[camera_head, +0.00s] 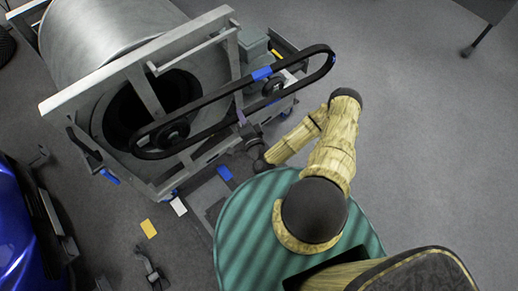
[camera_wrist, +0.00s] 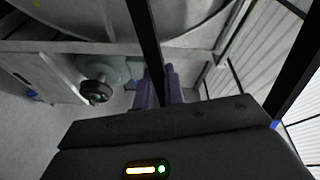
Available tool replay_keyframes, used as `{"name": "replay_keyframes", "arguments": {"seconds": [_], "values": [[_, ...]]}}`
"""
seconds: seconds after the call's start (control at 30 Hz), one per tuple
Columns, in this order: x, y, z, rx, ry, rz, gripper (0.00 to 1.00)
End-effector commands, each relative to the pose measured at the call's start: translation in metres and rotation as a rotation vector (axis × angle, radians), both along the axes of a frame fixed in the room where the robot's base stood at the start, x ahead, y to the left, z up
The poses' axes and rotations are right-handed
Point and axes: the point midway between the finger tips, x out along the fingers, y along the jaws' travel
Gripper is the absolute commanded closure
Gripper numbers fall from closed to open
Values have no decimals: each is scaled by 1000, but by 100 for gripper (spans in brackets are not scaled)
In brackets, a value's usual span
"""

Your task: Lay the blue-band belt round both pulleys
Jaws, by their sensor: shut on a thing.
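The black belt (camera_head: 205,98) is a long slanted loop in front of the machine's frame, with a blue band (camera_head: 262,73) on its upper run. In the head view it outlines both the lower-left pulley (camera_head: 172,135) and the upper-right pulley (camera_head: 273,87). Its right end reaches well past the upper-right pulley; I cannot tell whether it touches either pulley. My gripper (camera_head: 242,117) is shut on the belt's lower run between the pulleys. In the wrist view, the purple fingers (camera_wrist: 162,88) pinch one belt strand (camera_wrist: 146,28); another strand (camera_wrist: 298,68) runs at right. One pulley (camera_wrist: 97,91) shows left of the fingers.
The metal drum (camera_head: 100,35) and its frame (camera_head: 140,70) stand behind the belt. A green ribbed round surface (camera_head: 245,220) lies below my arm. A blue car body (camera_head: 18,235) is at lower left. Yellow (camera_head: 148,228) and white cards lie on the floor. The right-hand floor is mostly clear.

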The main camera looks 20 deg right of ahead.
Motion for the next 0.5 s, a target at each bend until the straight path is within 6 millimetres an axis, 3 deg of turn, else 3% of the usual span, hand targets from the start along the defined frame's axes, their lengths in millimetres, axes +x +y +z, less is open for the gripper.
{"name": "replay_keyframes", "arguments": {"seconds": [0.33, 0.5], "values": [[0, 0, -1, 2, -2, 1, 100], [1, -2, -14, 21, -5, 11, 100]]}}
